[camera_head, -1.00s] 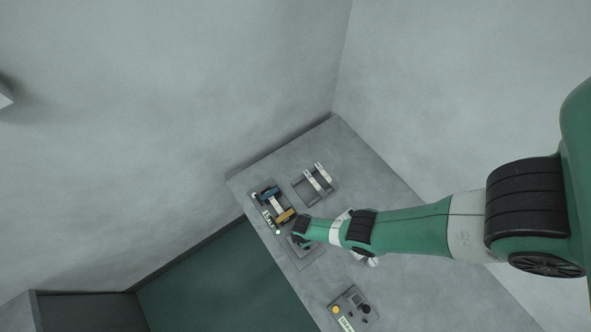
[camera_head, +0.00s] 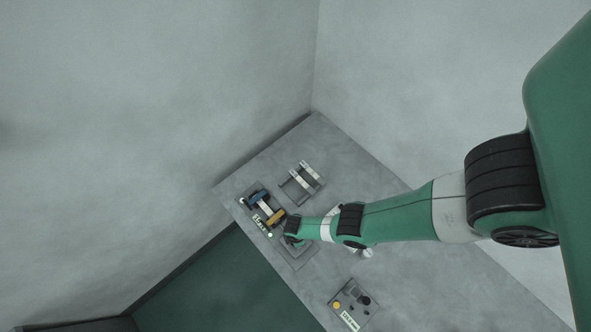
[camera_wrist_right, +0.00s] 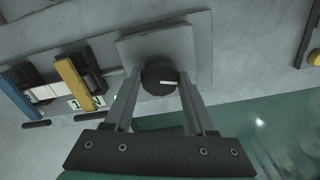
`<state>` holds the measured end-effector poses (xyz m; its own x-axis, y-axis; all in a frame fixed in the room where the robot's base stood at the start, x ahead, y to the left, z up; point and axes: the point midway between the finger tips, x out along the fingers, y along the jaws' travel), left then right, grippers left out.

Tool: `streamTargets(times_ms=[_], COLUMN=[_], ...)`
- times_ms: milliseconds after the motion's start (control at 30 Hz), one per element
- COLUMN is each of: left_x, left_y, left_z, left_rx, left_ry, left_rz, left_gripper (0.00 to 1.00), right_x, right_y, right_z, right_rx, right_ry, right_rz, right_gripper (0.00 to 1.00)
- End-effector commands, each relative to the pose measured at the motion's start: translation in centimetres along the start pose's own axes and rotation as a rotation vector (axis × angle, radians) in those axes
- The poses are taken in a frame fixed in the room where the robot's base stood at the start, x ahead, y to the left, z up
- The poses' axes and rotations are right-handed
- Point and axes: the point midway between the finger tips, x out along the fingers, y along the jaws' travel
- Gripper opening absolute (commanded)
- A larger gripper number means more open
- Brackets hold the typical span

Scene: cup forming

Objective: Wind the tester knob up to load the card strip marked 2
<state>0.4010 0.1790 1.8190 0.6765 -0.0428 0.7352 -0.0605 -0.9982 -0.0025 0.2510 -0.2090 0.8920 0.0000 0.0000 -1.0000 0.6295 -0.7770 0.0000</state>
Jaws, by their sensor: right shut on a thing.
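The tester (camera_head: 247,198) stands near the table's left edge, with a blue block (camera_head: 256,197) and a yellow block (camera_head: 276,214). A pale card strip (camera_head: 265,206) spans between them; its number is too small to read. In the right wrist view, the black tester knob (camera_wrist_right: 159,76) with a white pointer line sits on a grey plate. My right gripper (camera_wrist_right: 159,82) is shut on the knob, one finger on each side. In the head view, my right gripper (camera_head: 291,232) is beside the tester, and the knob is hidden. My left gripper is not in view.
A rack (camera_head: 287,186) with pale strips stands behind the tester. A grey box (camera_head: 345,308) with a yellow button and black knobs is at the front. A lit green lamp (camera_head: 270,235) shows by the tester's label.

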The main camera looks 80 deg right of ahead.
Motion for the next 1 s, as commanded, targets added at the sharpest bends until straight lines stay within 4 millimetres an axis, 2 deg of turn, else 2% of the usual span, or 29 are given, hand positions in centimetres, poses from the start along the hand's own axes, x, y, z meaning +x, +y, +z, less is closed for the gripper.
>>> streamTargets(times_ms=[367, 1000], left_x=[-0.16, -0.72], left_y=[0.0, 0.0], left_z=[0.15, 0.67], left_rx=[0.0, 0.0], left_ry=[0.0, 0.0], left_rz=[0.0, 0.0], left_gripper=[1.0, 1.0], right_x=[0.05, 0.08], right_y=[0.0, 0.0], right_z=[-0.01, 0.0], right_rx=[0.12, 0.686], right_ry=[0.0, 0.0], right_rz=[0.0, 0.0], right_gripper=[0.0, 0.0])
